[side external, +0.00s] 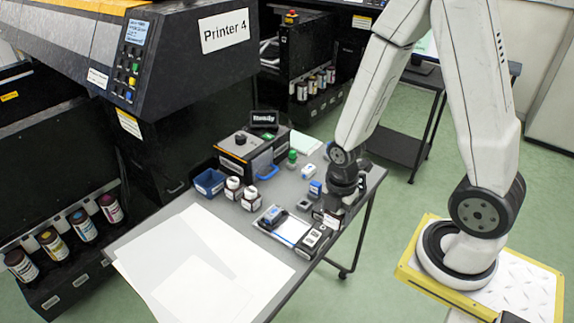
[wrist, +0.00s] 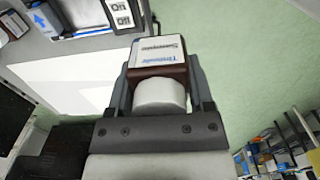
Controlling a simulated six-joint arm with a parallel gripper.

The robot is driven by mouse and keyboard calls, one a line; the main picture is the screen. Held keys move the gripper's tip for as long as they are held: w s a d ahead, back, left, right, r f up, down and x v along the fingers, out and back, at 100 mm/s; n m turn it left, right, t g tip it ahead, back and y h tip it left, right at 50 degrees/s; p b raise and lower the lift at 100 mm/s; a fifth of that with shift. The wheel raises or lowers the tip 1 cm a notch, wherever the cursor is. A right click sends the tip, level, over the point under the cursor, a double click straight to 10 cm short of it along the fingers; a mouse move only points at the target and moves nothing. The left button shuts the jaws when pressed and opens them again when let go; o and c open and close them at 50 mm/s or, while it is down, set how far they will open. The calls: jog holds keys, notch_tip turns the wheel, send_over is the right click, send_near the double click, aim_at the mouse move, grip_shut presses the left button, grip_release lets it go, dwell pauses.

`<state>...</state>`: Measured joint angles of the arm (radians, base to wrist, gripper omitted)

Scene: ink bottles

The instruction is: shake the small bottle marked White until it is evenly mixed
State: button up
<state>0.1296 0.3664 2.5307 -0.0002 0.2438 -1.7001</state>
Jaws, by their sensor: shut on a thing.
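My gripper (wrist: 160,75) is shut on a small bottle (wrist: 158,52) in the wrist view, with one finger on each side. The bottle has a dark brown body, a wide white cap towards my palm, and a white label with blue and dark print. I cannot clearly read the word White on it. In the side view my gripper (side external: 335,205) is low over the right end of the grey table (side external: 300,180), and the held bottle is hard to make out there. Two white-capped bottles (side external: 234,188) (side external: 250,199) stand near the table's middle.
A dark machine with a small "Ready" display (side external: 264,118) stands at the back of the table, with a blue tray (side external: 209,182) beside it. Stamps and small boxes (side external: 315,238) lie close to my gripper. White paper sheets (side external: 200,260) cover the front left. The printer (side external: 190,60) overhangs the left.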

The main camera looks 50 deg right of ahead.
notch_tip(320, 180, up, 4)
jog(key=shift+r, duration=0.2)
jog(key=shift+f, duration=2.85)
jog(key=shift+r, duration=0.2)
